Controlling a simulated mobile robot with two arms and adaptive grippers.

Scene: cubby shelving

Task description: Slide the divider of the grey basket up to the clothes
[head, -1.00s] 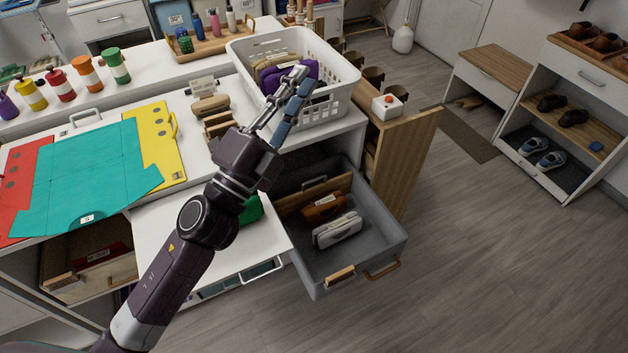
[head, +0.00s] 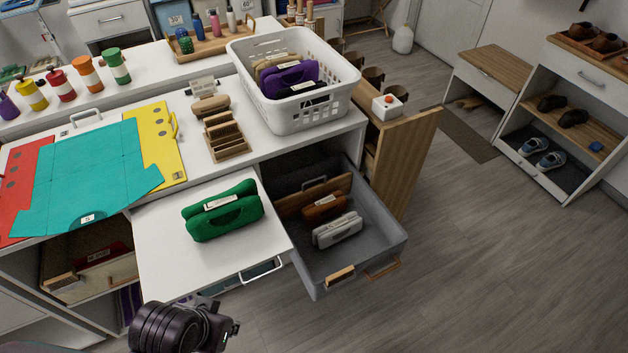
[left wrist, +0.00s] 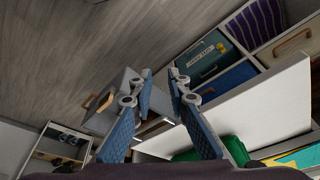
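The grey basket (head: 390,240) is pulled out of the white unit. A brown wooden board (head: 330,186), which looks like the divider, stands across it towards the back. Folded clothes, a brown bundle (head: 323,207) and a white bundle (head: 338,230), stand in front of the board. A light wooden tab (head: 341,275) is at the basket's front. My left wrist is at the bottom of the head view, left of the basket. In the left wrist view my left gripper (left wrist: 160,76) is open and empty, with the grey basket (left wrist: 122,88) beyond its fingers. My right gripper is not in view.
A green bundle (head: 222,213) lies on the pulled-out white shelf (head: 170,250) left of the grey basket. A white laundry basket (head: 310,112) with bundles stands on the counter above. A wooden panel (head: 405,160) stands right of the basket.

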